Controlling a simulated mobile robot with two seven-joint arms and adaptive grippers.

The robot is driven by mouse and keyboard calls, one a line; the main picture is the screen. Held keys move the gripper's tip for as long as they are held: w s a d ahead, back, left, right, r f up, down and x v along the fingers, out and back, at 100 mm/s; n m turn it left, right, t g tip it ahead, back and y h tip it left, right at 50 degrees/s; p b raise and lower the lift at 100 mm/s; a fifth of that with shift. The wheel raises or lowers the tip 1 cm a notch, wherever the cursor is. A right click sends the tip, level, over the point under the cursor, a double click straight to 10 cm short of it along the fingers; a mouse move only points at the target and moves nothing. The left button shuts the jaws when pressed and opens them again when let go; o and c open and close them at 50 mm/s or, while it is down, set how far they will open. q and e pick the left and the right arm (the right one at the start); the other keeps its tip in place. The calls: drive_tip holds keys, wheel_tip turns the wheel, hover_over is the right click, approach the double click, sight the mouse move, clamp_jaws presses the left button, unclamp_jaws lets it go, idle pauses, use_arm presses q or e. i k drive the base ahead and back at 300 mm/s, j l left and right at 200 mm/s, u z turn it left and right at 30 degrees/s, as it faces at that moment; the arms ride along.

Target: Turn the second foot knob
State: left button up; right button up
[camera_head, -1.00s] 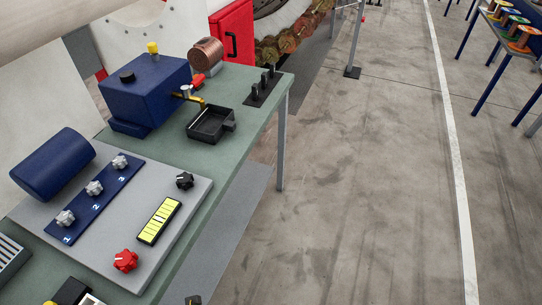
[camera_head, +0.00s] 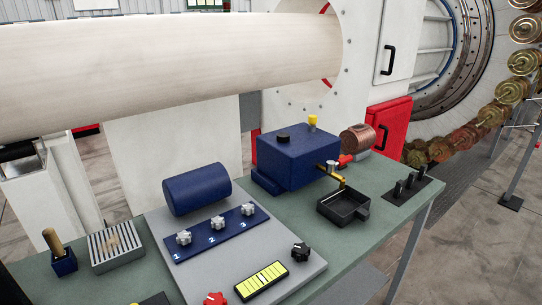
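A blue strip (camera_head: 219,233) on a grey panel carries three light grey foot knobs in a row, numbered 1, 2 and 3. The second foot knob (camera_head: 217,222) is in the middle, the first knob (camera_head: 184,237) to its left and the third knob (camera_head: 248,208) to its right. A dark blue cylinder (camera_head: 196,189) lies behind them. Neither gripper shows in the head view, and nothing touches the knobs.
A blue box (camera_head: 296,158) and black tray (camera_head: 343,207) stand right on the green table (camera_head: 388,232). A large pale roll (camera_head: 160,75) spans above.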

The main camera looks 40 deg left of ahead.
sight(218, 222)
drive_tip(key=u, duration=1.55)
